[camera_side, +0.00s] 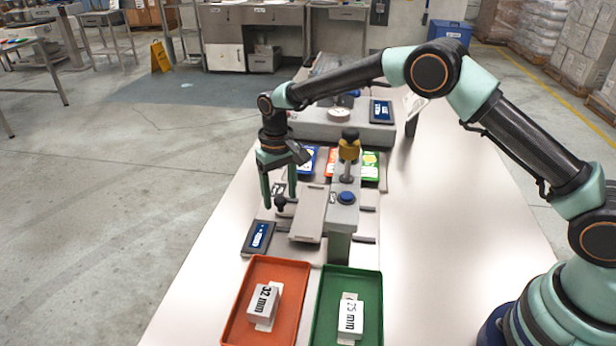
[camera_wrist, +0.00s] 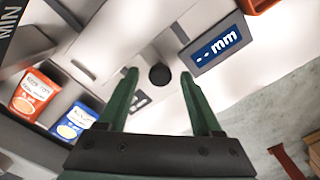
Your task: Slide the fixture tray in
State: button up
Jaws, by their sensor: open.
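The fixture tray (camera_side: 308,214) looks like a pale grey-beige plate lying at a slant beside the grey upright of the measuring station. A dark round knob (camera_side: 280,203) stands at its left side and seems to belong to it. My gripper (camera_side: 280,200) points down at the knob, with its two green fingers apart. In the wrist view the knob (camera_wrist: 159,76) shows between the open fingertips (camera_wrist: 158,74), with gaps on both sides. I cannot tell whether the fingertips are level with the knob. Part of the tray's far side is hidden by the upright.
A display (camera_side: 259,237) reading "mm" sits left of the tray; it also shows in the wrist view (camera_wrist: 216,47). An orange bin (camera_side: 303,300) holds a "32 mm" block, and a green bin (camera_side: 373,310) a "25 mm" block. The upright (camera_side: 341,220) carries a blue button (camera_side: 346,197).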

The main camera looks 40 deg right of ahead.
grip_shut()
jog(key=shift+r, duration=0.1)
dwell(1.2)
